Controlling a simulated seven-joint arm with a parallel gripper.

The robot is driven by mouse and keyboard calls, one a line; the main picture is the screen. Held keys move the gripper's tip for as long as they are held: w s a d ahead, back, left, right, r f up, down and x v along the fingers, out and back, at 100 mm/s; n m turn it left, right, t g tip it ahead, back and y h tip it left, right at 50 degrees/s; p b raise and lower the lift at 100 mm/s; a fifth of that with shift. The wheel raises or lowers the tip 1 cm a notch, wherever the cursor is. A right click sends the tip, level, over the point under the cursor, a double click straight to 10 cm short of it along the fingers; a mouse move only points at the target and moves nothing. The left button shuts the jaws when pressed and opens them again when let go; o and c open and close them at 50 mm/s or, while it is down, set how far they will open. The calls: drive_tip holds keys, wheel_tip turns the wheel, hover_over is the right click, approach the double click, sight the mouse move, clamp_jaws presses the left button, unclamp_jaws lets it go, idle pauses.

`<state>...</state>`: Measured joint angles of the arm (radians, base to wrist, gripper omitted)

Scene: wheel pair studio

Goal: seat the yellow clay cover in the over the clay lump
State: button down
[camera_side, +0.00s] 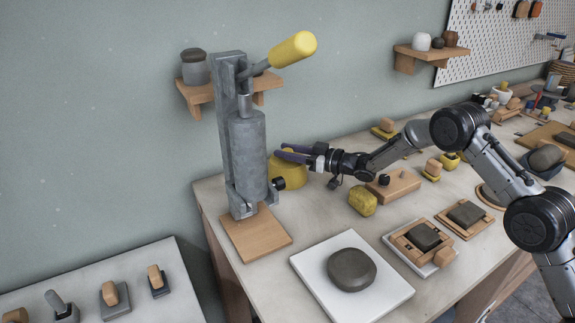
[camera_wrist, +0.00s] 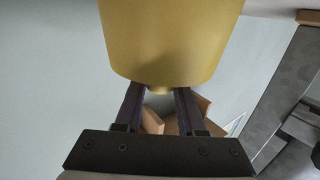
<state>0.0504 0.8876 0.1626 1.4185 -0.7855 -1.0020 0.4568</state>
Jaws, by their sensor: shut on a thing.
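The yellow clay cover (camera_side: 291,174) is in my gripper (camera_side: 283,152), beside the grey press at the back of the bench. In the wrist view the cover (camera_wrist: 170,40) fills the top middle. My fingers (camera_wrist: 158,100) are shut around the small knob at its near end. In the side view part of the cover is hidden by the press. The clay lump, a round dark grey block (camera_side: 351,269), sits uncovered on a white slab (camera_side: 310,262) at the front of the bench. The cover is apart from it, behind and to its left.
The grey press (camera_side: 247,150) with a yellow handle stands on a wooden base (camera_side: 255,237) left of my gripper. A yellow lump (camera_side: 362,201), a wooden block (camera_side: 396,187) and framed dark blocks (camera_side: 424,237) lie to the right. A wooden shelf (camera_side: 203,94) is on the wall.

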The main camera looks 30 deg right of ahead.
drive_tip(key=shift+r, duration=0.1)
drive_tip(key=shift+r, duration=0.5)
wheel_tip(320, 180, up, 2)
drive_tip(key=shift+r, duration=0.1)
drive_tip(key=s+d+r, duration=0.2)
drive_tip(key=s+r, duration=0.7)
drive_tip(key=s, duration=0.5)
drive_tip(key=shift+r, duration=0.35)
drive_tip(key=shift+w, duration=0.1)
